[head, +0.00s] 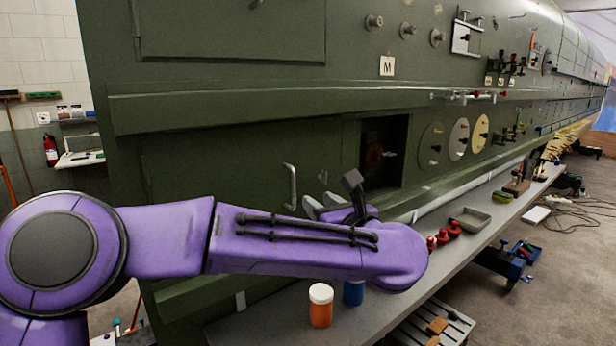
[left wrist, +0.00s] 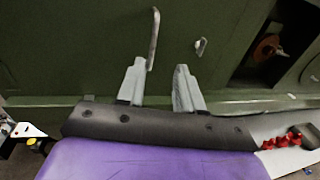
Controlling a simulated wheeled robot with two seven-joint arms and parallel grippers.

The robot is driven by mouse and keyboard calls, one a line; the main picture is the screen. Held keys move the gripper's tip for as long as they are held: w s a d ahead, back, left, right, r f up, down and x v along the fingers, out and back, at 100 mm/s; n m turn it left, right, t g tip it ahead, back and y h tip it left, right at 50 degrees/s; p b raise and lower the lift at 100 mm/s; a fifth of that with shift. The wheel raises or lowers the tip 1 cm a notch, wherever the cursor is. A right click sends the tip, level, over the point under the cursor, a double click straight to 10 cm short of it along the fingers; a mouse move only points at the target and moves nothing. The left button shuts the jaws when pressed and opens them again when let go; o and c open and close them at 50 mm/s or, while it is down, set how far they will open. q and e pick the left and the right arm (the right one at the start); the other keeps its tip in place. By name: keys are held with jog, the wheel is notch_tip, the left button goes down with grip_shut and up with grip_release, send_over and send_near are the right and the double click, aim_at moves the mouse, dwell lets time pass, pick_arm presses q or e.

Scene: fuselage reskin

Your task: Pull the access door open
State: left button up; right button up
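The access door (head: 220,165) is a dark green panel in the fuselage side and looks closed. Its pale bar handle (head: 290,187) stands upright near the panel's right part. My left gripper (head: 320,203) is just right of and below the handle in the head view, partly hidden by my purple forearm. In the left wrist view the gripper (left wrist: 160,68) is open with nothing between its fingers. The handle (left wrist: 154,40) rises beyond the left fingertip there; I cannot tell whether they touch. A small latch (left wrist: 200,47) is right of the handle. My right gripper is not in view.
A square opening (head: 370,172) with a dark inside lies right of the door. A grey bench (head: 395,302) runs below, bearing an orange jar (head: 320,308), a blue jar (head: 353,292), red-capped items (head: 443,237) and a tray (head: 470,219). The floor at right is partly clear.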

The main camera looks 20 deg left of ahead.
aim_at(293, 184)
pick_arm(q)
jog(key=p+x, duration=0.1)
jog(key=x, duration=0.2)
jog(key=p+x, duration=0.2)
jog(key=x, duration=0.1)
jog(key=a+r+p+x, duration=0.1)
jog(key=p+x, duration=0.1)
jog(key=x, duration=0.1)
jog(key=shift+s+a, duration=0.15)
jog(key=shift+s+r, duration=0.1)
jog(key=shift+s, duration=0.1)
jog(key=c, duration=0.5)
jog(key=shift+w, duration=0.1)
grip_shut()
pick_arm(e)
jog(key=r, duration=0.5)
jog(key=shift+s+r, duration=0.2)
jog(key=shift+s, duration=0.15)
